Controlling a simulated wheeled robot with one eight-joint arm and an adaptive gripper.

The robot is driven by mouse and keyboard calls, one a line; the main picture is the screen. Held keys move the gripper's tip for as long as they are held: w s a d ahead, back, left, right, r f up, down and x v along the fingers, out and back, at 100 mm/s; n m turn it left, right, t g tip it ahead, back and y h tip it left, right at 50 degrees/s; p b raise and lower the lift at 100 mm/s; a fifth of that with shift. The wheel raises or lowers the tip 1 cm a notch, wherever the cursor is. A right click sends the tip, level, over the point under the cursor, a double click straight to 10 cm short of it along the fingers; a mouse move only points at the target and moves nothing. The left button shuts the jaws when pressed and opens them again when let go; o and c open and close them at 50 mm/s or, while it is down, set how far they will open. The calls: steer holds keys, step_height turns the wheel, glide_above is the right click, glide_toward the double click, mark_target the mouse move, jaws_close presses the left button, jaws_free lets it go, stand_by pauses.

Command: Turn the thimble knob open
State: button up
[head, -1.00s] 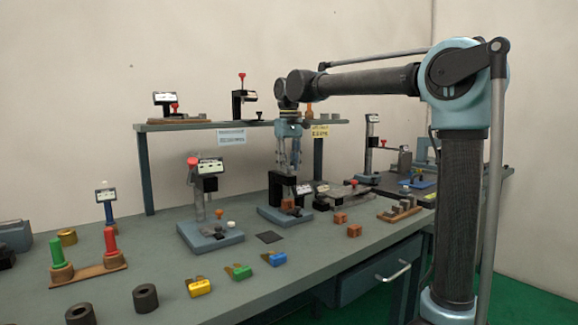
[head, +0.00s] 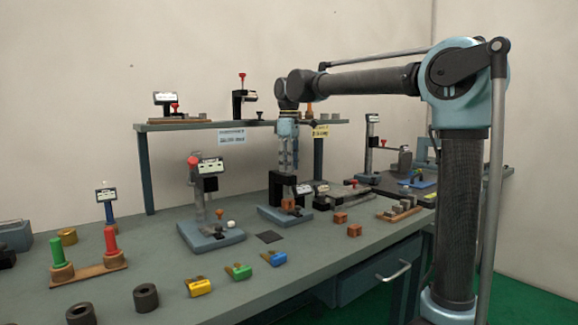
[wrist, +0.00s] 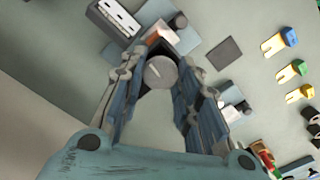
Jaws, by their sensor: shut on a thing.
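The thimble knob is the round grey cap with a pale line on its face (wrist: 159,72), seen from above in the wrist view. My gripper (wrist: 160,68) points down over it, shut with one finger on each side of the knob. In the head view my gripper (head: 288,172) stands over a fixture with a blue base (head: 274,213) and a black upright. An orange block (head: 289,203) sits in this fixture below my fingers. The knob is hard to make out in the head view.
Another fixture with a blue base (head: 208,240) and red ball stands to the left. Yellow (head: 199,287), green (head: 239,272) and blue (head: 275,258) pieces lie in front. Two orange blocks (head: 340,217) lie to the right. A shelf (head: 230,125) runs behind my gripper.

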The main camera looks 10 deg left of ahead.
steer(key=shift+w+r+n, duration=0.1)
steer(key=shift+w+n, duration=0.1)
steer(key=shift+n, duration=0.9)
steer(key=o, duration=1.1)
steer(key=shift+w, duration=0.1)
steer(key=shift+r, duration=0.15)
step_height(320, 180, up, 12)
steer(key=shift+f, duration=0.25)
